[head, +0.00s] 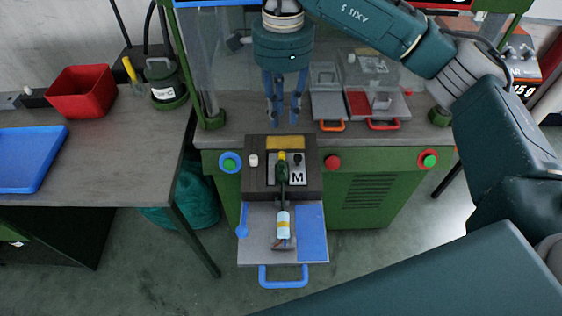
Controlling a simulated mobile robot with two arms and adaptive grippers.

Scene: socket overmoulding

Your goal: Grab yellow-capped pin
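A small yellow cap (282,157) shows at the middle of the dark fixture block (258,180), beside a light plate marked "M". I take it for the yellow-capped pin; its shaft is hard to make out. A dark green part with a white and yellow banded cylinder (283,224) extends from just below it toward the front. My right gripper (284,121) hangs pointing down above and behind the block. Its fingers are apart with nothing between them. It does not touch the pin. My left gripper is not in view.
A tray with a blue handle (283,281) sticks out in front. A white knob (253,160) and a black knob (298,159) flank the cap. Trays with orange and red handles (384,125) stand behind right. A red bin (82,92) and blue tray (28,160) are left.

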